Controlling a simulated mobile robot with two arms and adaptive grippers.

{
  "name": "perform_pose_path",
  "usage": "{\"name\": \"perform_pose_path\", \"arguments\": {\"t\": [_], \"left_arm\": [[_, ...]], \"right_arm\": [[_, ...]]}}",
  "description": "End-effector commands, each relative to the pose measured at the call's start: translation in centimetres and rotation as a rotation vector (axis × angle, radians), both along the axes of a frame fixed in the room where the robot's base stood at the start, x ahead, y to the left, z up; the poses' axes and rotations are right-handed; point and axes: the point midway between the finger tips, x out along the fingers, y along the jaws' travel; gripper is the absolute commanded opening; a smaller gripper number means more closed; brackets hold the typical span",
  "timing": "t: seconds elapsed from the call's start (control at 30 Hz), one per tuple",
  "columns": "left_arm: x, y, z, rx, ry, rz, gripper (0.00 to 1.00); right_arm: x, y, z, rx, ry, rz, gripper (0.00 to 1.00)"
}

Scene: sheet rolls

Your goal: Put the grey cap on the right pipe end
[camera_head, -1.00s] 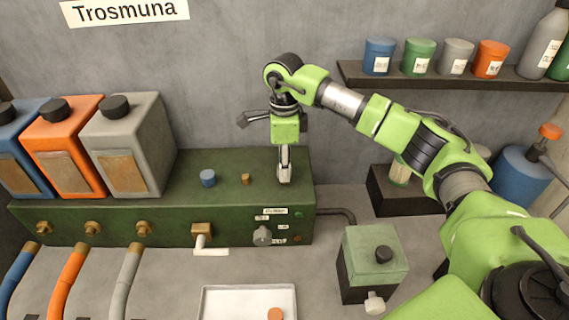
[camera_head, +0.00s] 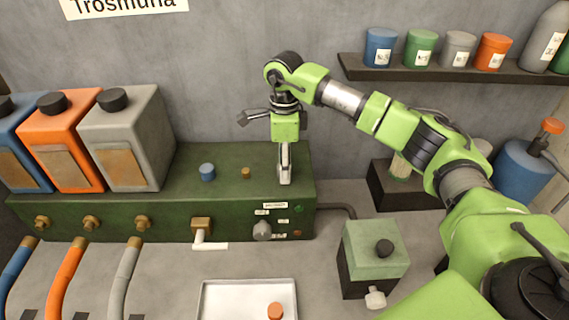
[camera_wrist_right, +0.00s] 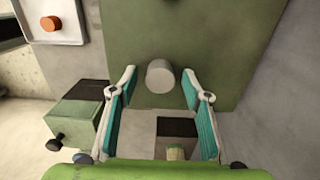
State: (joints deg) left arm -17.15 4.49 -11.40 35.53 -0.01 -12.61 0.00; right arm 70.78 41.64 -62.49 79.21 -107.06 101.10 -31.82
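A grey cap (camera_wrist_right: 160,76), a short round cylinder, sits on the top of the green box, near the box's right end. In the right wrist view it shows between the fingertips of my right gripper (camera_wrist_right: 160,80), which are spread with a gap on each side. A blue cap (camera_head: 207,171) and a small brass pipe end (camera_head: 246,173) stand farther left on the box. My left gripper is not in view.
A white tray (camera_head: 225,292) holds an orange cap (camera_head: 275,311) in front. A small green box (camera_head: 368,246) with a black knob stands at right. Blue, orange and grey canisters (camera_head: 127,140) stand at left. A shelf (camera_head: 440,74) with jars hangs behind my arm.

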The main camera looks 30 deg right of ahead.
Motion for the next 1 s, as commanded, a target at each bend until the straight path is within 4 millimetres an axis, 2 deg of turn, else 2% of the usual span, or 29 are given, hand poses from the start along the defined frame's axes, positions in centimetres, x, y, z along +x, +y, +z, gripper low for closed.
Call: {"name": "perform_pose_path", "arguments": {"t": [0.17,0.27,0.7,0.83,1.0], "left_arm": [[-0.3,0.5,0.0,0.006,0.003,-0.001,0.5],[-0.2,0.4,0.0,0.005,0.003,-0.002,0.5],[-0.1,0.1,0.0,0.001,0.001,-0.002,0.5],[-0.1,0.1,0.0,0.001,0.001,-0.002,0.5],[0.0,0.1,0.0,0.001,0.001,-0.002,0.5]], "right_arm": [[0.0,0.0,0.1,0.0,0.0,0.0,0.44],[0.1,0.0,0.8,0.0,-0.002,0.0,0.44],[0.1,0.0,9.4,0.001,-0.004,0.001,0.44],[0.1,0.0,11.1,0.0,-0.001,0.001,0.44],[0.0,0.0,12.0,0.0,0.0,0.0,0.44]]}}
